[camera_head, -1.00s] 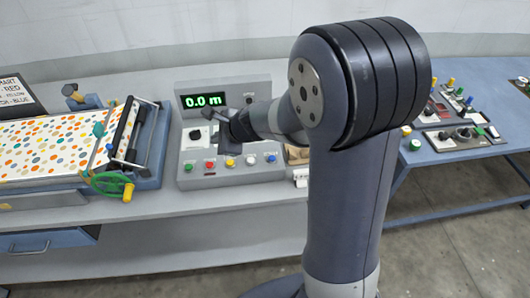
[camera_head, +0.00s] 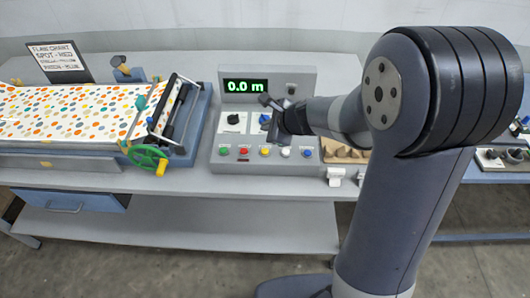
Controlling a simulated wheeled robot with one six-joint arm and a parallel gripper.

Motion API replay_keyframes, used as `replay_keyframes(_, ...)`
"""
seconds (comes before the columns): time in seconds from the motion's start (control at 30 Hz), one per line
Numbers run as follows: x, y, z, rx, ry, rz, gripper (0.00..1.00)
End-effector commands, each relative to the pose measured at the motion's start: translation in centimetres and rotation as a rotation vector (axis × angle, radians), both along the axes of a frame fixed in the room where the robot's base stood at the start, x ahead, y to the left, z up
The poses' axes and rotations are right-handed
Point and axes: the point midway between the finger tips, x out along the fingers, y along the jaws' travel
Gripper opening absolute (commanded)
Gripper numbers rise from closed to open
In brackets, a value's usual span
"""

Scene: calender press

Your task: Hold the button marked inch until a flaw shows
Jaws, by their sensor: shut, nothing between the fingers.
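A grey control panel (camera_head: 229,146) stands on the bench, with a green display (camera_head: 245,86) reading 0.0 m. Along its lower front is a row of buttons: green (camera_head: 224,151), red (camera_head: 244,152), yellow (camera_head: 264,152), white (camera_head: 285,153) and blue (camera_head: 308,153). Their labels are too small to read, so I cannot tell which is marked inch. My gripper (camera_head: 275,128) is shut and empty, in front of the panel's right half above the button row. It hides part of the panel face. A dotted sheet (camera_head: 70,112) lies on the machine at left; I make out no clear flaw.
A flaw chart (camera_head: 56,56) stands at the back left. A green handwheel (camera_head: 148,157) with a yellow handle juts from the roller end. A black knob (camera_head: 233,119) sits on the panel's left. A wooden block (camera_head: 345,152) lies right of the panel. Another bench stands at far right.

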Motion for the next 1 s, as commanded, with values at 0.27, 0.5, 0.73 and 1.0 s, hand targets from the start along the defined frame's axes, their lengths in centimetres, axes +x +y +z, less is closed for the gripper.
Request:
replay_keyframes(0.27, 0.0, 0.0, -4.2, 0.000, 0.001, 0.000, 0.00)
replay_keyframes(0.5, 0.0, 0.0, -6.9, 0.000, 0.000, 0.000, 0.00)
replay_keyframes(0.73, 0.0, 0.0, -7.6, 0.000, 0.000, 0.000, 0.00)
replay_keyframes(1.0, 0.0, 0.0, -7.5, 0.000, 0.000, 0.000, 0.00)
